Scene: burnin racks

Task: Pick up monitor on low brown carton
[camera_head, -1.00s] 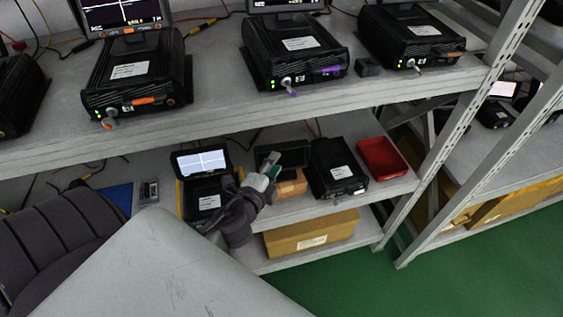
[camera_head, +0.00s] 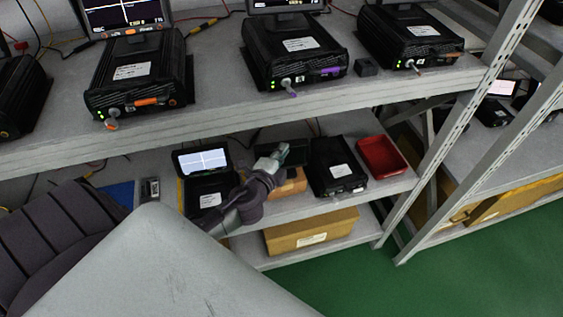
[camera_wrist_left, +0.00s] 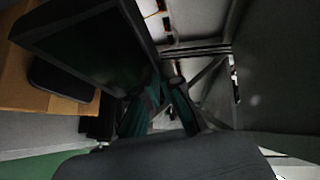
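The monitor (camera_head: 297,155) is a dark, blank screen standing on a low brown carton (camera_head: 291,186) on the lower shelf. In the left wrist view the monitor (camera_wrist_left: 85,48) fills the upper left, tilted in the picture, with the carton (camera_wrist_left: 38,82) behind and below it. My left gripper (camera_head: 281,151) is in front of the monitor and covers part of it. In the left wrist view its teal fingers (camera_wrist_left: 164,84) stand a little apart with a gap between them, close beside the monitor's edge; contact is unclear. My right gripper is not in view.
A black unit with a lit screen (camera_head: 203,161) stands left of the carton, and another black unit (camera_head: 336,166) stands right of it. A red tray (camera_head: 382,157) is farther right. The upper shelf (camera_head: 220,112) overhangs this space. A larger carton (camera_head: 312,231) lies below.

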